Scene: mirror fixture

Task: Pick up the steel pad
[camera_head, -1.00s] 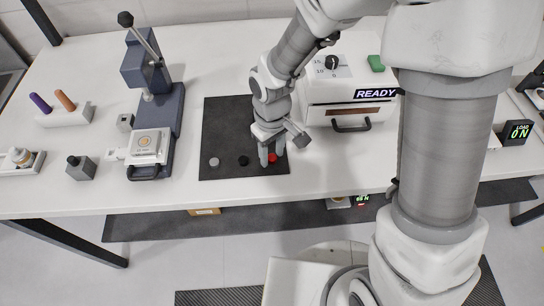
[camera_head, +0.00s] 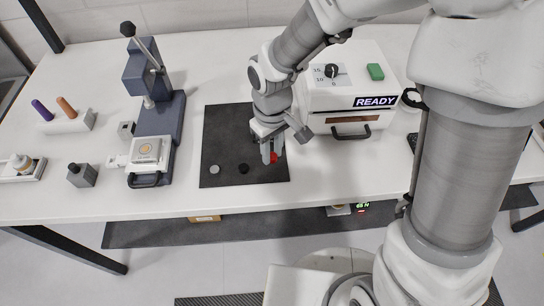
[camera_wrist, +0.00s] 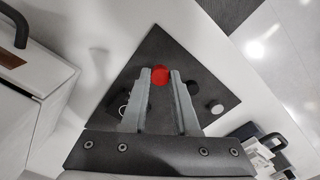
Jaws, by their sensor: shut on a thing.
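My gripper (camera_head: 272,155) is shut on a small round red pad (camera_head: 273,158), held between the fingertips near the right part of a black mat (camera_head: 222,125). In the wrist view the red pad (camera_wrist: 159,74) sits between the two finger ends. A light grey, metal-looking disc (camera_head: 213,169) lies at the mat's front left, and a black disc (camera_head: 243,169) lies between it and my gripper. Both also show to the right of the fingers in the wrist view, the grey one (camera_wrist: 215,106) farther out. No label shows which disc is steel.
A white box marked READY (camera_head: 345,88) stands close right of my gripper, with a green block (camera_head: 376,72) on top. A blue lever press (camera_head: 158,115) stands left of the mat. A stand with purple and orange pegs (camera_head: 68,122) is at the far left.

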